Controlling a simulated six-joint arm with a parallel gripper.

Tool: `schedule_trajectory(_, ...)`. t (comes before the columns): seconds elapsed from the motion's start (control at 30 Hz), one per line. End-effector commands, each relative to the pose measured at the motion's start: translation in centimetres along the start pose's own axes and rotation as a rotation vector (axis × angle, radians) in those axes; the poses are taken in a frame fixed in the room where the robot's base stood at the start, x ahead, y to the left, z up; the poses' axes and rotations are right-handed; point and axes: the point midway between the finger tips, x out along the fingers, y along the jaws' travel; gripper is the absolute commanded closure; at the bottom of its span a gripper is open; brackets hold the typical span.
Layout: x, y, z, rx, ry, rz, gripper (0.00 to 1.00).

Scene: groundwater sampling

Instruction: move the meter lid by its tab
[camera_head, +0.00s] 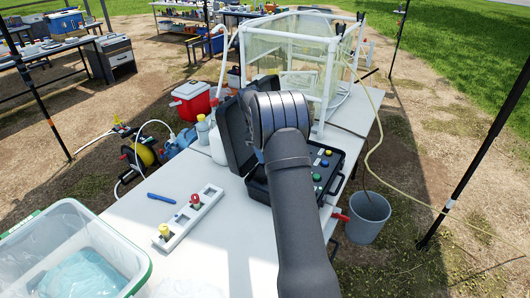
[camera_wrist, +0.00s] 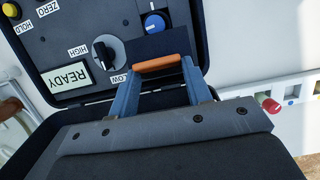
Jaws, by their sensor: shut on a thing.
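The meter case (camera_head: 258,190) lies open on the white table, with its dark lid (camera_head: 236,132) standing raised at its left side in the head view. In the wrist view, the meter panel (camera_wrist: 45,42) shows a READY display and knobs at the upper left. My gripper (camera_wrist: 160,65) has two blue-grey fingers shut on a dark tab (camera_wrist: 160,42) with an orange edge, beside the panel's blue knob. How the tab joins the lid is not clear here. In the head view my wrist covers the fingers and part of the case.
A white rack (camera_head: 190,218) with red and yellow knobs stands left of the case, near a blue pen (camera_head: 161,198). Bottles (camera_head: 217,145) stand close behind the lid. A clear tub (camera_head: 75,255) is at front left, a bucket (camera_head: 368,217) right of the table.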

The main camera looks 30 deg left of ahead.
Motion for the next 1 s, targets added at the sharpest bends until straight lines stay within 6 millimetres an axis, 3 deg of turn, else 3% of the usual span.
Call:
schedule_trajectory(0.07, 0.3, -0.2, -0.2, -0.003, 0.001, -0.004, 0.96)
schedule_trajectory(0.1, 0.3, -0.2, -0.2, -0.003, 0.001, -0.004, 0.49)
schedule_trajectory(0.2, 0.3, -0.1, -0.2, -0.003, 0.000, -0.004, 0.33)
schedule_trajectory(0.77, 0.0, 0.0, 0.0, -0.001, -0.001, -0.002, 0.33)
schedule_trajectory(0.87, -0.7, 0.0, 0.0, -0.001, 0.000, 0.000, 0.33)
schedule_trajectory(1.0, -3.2, 0.0, -0.1, -0.001, 0.002, 0.002, 0.33)
